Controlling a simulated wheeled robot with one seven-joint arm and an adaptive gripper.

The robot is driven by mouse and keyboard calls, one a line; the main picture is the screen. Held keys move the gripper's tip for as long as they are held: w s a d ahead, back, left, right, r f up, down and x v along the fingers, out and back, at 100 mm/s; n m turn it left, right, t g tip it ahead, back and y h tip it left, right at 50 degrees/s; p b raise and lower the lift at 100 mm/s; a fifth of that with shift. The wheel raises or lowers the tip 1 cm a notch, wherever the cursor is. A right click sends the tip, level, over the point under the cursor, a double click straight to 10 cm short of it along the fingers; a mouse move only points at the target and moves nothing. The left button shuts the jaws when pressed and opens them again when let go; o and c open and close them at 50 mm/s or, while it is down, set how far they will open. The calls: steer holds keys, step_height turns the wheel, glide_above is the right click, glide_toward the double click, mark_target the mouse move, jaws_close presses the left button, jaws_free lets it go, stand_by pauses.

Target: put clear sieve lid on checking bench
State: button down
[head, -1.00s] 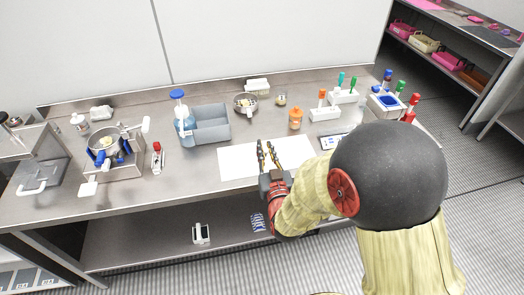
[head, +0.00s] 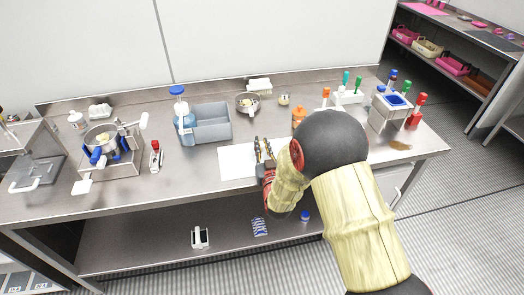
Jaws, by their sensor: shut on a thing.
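My gripper (head: 264,146) is over the right part of a white sheet (head: 236,168) on the metal bench (head: 205,172). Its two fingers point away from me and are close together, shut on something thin. The clear sieve lid cannot be made out plainly; what sits between the fingers is too small and see-through to trace. My arm covers the right part of the sheet and the bench beside it.
A grey divided bin (head: 210,125) and a blue-capped bottle (head: 183,115) stand behind left. A metal pot device (head: 108,150) is further left. An orange bottle (head: 299,116) stands close behind my arm. A rack with a blue top (head: 392,108) and a brown patch (head: 400,146) are at right.

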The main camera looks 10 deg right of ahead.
steer(key=shift+f, duration=0.8)
steer(key=shift+f, duration=0.1)
steer(key=shift+f+b, duration=0.1)
steer(key=shift+b, duration=0.25)
steer(key=c, duration=1.8)
jaws_free()
